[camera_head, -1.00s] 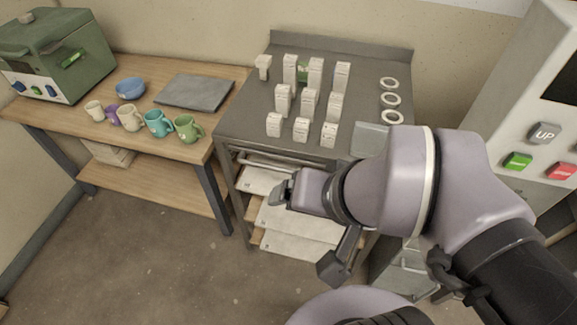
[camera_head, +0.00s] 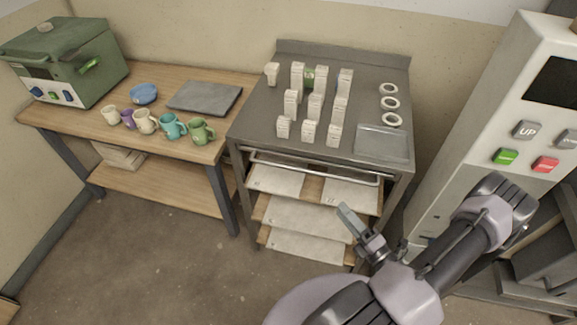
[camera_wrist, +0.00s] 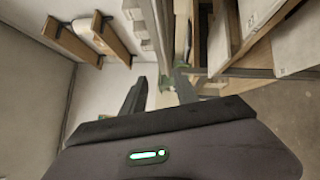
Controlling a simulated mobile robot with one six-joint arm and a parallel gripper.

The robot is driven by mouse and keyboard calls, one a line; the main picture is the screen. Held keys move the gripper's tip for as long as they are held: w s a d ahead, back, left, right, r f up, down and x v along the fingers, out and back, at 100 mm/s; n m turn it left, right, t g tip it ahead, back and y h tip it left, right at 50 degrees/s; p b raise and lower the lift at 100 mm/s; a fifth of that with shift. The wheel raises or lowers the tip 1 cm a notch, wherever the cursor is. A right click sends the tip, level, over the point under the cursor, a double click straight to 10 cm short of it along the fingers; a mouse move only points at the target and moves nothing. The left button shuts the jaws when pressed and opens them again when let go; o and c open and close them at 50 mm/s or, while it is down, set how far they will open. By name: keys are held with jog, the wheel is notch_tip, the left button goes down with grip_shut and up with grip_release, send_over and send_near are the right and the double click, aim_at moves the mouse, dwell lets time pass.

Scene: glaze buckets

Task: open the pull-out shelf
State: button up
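The grey metal stand (camera_head: 404,178) has several wooden shelves under its top. The upper shelf (camera_head: 313,189) carries white sheets or slabs, and a pale metal bar (camera_head: 315,168) runs across its front. My gripper (camera_head: 346,212) is in front of the stand, low and right of centre, apart from the bar in the head view. In the wrist view my gripper (camera_wrist: 160,85) shows two dark fingers with a gap between them and nothing held. Shelves and posts show beyond the fingers there, tilted. How far the shelf stands out is hard to tell.
Several white boxes (camera_head: 315,106), white rings (camera_head: 389,104) and a clear tray (camera_head: 382,143) are on the stand top. A wooden table (camera_head: 220,145) with mugs stands left. A white cabinet (camera_head: 455,165) with buttons stands right. Floor (camera_head: 170,250) at front left is clear.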

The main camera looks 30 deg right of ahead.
aim_at(314, 172)
jog(key=shift+m+h, duration=0.8)
jog(key=shift+h, duration=0.1)
jog(key=w+b, duration=0.1)
jog(key=w, duration=0.4)
jog(key=w+d+b, duration=0.1)
jog(key=w, duration=0.5)
jog(key=w+r, duration=0.1)
jog(key=w, duration=0.4)
jog(key=shift+w+d+b, duration=0.25)
jog(key=shift+w+b, duration=0.05)
jog(key=shift+b, duration=0.1)
grip_shut()
